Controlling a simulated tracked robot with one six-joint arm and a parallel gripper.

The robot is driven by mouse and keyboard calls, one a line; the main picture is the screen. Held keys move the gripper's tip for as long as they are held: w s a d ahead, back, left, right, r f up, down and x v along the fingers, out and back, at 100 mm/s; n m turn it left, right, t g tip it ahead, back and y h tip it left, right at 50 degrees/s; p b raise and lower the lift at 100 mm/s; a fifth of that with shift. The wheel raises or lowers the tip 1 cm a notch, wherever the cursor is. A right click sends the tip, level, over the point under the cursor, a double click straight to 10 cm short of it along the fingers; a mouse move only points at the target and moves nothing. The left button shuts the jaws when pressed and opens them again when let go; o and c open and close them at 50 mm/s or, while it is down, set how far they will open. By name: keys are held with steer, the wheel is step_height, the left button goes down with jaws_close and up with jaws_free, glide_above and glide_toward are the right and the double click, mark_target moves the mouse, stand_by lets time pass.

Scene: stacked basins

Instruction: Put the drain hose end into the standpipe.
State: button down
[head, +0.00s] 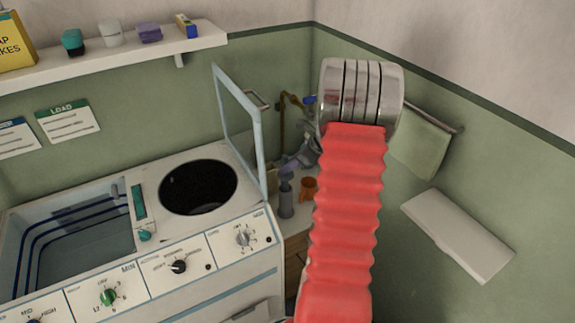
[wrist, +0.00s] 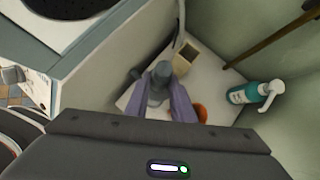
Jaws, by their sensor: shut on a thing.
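My gripper (head: 287,172) points down at the counter behind the right end of the washing machine. In the wrist view its two purple-grey fingers (wrist: 162,98) are closed around a grey tubular piece, which looks like the drain hose end (wrist: 160,72). In the head view this grey piece (head: 286,200) shows upright just below the fingers; whether it touches the counter is unclear. I cannot pick out the standpipe with certainty. A beige square-mouthed piece (wrist: 184,72) stands just right of the held piece in the wrist view, apart from it.
The washing machine (head: 215,255) with its raised lid frame (head: 262,150) stands left of my gripper. An orange cup (head: 308,187) is close on the right. A teal pump bottle (wrist: 250,93) and a brown pipe (wrist: 270,40) are farther right. A towel (head: 420,145) hangs on the wall.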

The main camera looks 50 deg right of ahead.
mark_target(289, 179)
steer(key=shift+f, duration=0.25)
steer(key=shift+f, duration=0.35)
steer(key=shift+f, duration=2.6)
steer(key=c, duration=1.4)
jaws_free()
steer(key=shift+c, duration=0.2)
steer(key=v, duration=1.3)
steer(key=shift+s+r, duration=0.25)
steer(key=shift+d+n, duration=0.1)
steer(key=shift+n, duration=0.2)
